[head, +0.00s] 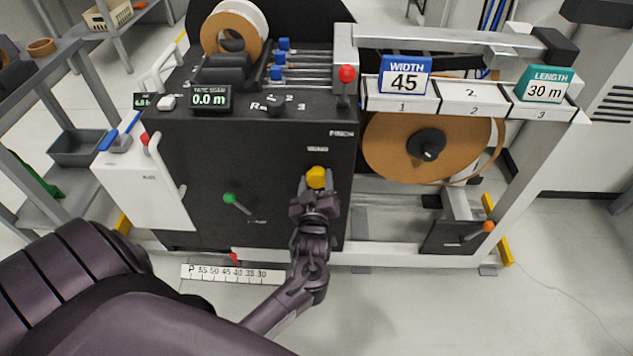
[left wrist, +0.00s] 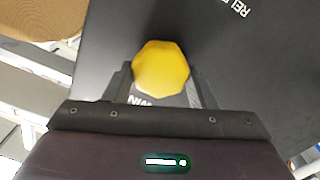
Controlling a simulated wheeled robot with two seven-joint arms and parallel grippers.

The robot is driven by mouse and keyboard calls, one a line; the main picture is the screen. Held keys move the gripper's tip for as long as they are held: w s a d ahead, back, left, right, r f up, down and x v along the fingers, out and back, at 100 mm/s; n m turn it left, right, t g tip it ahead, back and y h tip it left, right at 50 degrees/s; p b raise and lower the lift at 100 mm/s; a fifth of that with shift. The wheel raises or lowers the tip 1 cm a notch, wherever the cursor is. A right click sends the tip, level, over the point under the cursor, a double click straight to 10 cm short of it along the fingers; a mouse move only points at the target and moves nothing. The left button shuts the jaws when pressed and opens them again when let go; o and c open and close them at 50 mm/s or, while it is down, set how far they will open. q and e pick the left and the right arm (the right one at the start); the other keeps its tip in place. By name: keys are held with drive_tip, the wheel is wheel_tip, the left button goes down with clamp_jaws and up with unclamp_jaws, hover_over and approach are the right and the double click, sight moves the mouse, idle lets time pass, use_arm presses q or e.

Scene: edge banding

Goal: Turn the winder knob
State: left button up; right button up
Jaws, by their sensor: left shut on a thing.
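The winder knob (head: 317,177) is yellow and sits on the black front panel (head: 270,150) of the machine, towards its right side. My left gripper (head: 316,188) reaches up to it from below and is shut on it. In the left wrist view the yellow knob (left wrist: 161,68) is many-sided, with the fingers of the left gripper (left wrist: 161,82) on its left and right sides. The label by the knob is partly hidden by the gripper. My right gripper is not in view.
A red-tipped lever (head: 346,74) stands above the knob, and a green-tipped lever (head: 229,198) is lower left. A brown reel (head: 400,155) hangs at right under the WIDTH 45 card (head: 404,76) and LENGTH 30 m card (head: 543,85). The display (head: 210,98) reads 0.0 m.

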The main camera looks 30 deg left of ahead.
use_arm(q)
drive_tip(key=shift+n, duration=0.9)
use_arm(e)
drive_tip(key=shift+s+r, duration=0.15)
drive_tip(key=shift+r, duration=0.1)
use_arm(q)
drive_tip(key=shift+f+n, duration=0.1)
drive_tip(key=shift+n, duration=0.3)
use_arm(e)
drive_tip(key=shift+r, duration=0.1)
use_arm(q)
drive_tip(key=o, duration=1)
drive_tip(key=shift+c, duration=0.2)
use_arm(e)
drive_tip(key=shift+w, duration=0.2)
